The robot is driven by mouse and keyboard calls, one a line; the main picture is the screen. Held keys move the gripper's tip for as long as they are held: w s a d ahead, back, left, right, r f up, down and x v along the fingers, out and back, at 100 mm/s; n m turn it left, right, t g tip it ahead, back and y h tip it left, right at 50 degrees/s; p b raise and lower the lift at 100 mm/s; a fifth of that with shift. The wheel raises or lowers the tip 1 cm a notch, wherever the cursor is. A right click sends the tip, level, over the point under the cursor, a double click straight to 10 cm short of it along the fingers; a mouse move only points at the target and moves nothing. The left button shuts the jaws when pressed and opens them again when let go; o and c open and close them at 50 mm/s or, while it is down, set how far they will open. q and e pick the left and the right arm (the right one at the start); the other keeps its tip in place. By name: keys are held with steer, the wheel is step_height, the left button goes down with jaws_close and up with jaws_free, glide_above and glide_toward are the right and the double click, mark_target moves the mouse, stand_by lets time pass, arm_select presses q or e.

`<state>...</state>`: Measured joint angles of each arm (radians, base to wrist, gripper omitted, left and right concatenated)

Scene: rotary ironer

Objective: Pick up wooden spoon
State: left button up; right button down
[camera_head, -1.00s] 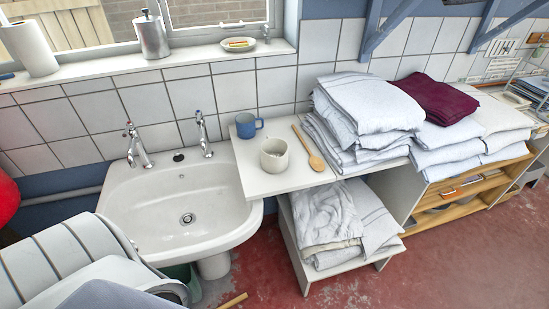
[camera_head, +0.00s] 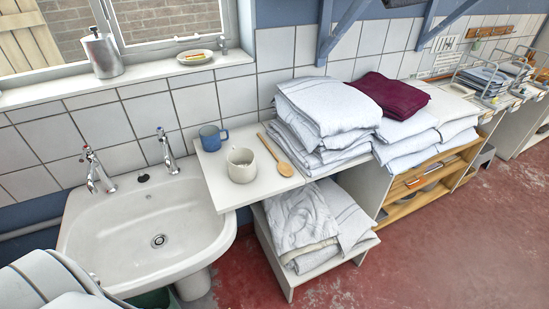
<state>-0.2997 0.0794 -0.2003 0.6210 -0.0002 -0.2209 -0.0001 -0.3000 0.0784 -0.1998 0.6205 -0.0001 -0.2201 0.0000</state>
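The wooden spoon (camera_head: 276,156) lies on the white shelf top (camera_head: 218,188) in the middle of the head view. Its handle points up and left, and its bowl end is toward the front right. It lies between a cream mug (camera_head: 241,166) on its left and a tall stack of folded white linen (camera_head: 322,112) on its right. The spoon looks fully visible and nothing holds it. Neither gripper is in view. Part of my arm shows at the lower left.
A blue mug (camera_head: 211,138) stands behind the cream mug. A white sink (camera_head: 150,225) with two taps is to the left. More folded linen with a dark red cloth (camera_head: 391,94) on top is to the right. Linen (camera_head: 298,222) fills the lower shelf. Red floor (camera_head: 440,250) is clear in front.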

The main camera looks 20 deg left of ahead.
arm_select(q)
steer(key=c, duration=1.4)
